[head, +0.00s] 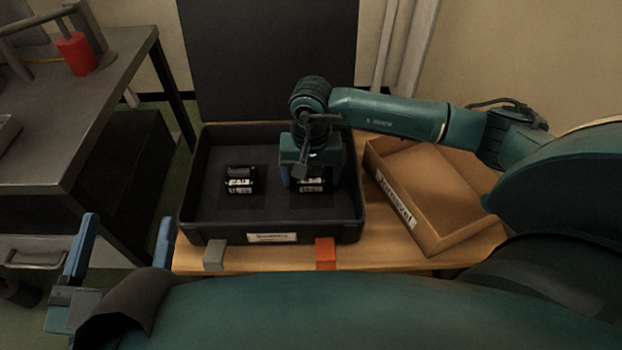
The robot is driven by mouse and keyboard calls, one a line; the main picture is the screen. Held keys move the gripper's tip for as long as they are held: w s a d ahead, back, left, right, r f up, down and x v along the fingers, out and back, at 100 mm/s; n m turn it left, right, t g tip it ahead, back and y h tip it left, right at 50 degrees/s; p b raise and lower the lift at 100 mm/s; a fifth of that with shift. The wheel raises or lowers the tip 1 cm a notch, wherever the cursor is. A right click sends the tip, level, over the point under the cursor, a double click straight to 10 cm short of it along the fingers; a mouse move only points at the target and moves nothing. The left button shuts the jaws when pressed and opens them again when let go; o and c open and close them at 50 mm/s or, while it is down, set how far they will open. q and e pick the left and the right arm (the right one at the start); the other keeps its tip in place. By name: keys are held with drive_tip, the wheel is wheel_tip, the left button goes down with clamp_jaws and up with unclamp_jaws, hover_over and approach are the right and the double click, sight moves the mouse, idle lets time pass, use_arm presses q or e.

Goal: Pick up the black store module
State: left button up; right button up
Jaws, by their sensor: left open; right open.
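Two black modules with white labels sit in the dark open case. One black module (240,181) stands alone on the left side of the case. The other black module (312,185) is on the right, partly hidden under my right gripper. My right gripper (311,178) points down over this right module with its jaws open; whether the fingers touch it cannot be told. My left gripper (122,250) is open and empty at the lower left, outside the case.
The dark case (200,232) has its lid (265,60) raised behind it. An open brown box (430,240) with a label stands to the right. A grey bench (60,120) with a red item is left.

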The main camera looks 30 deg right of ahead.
drive_tip(key=c, duration=1.1)
drive_tip(key=shift+c, duration=0.2)
drive_tip(key=shift+r, duration=0.1)
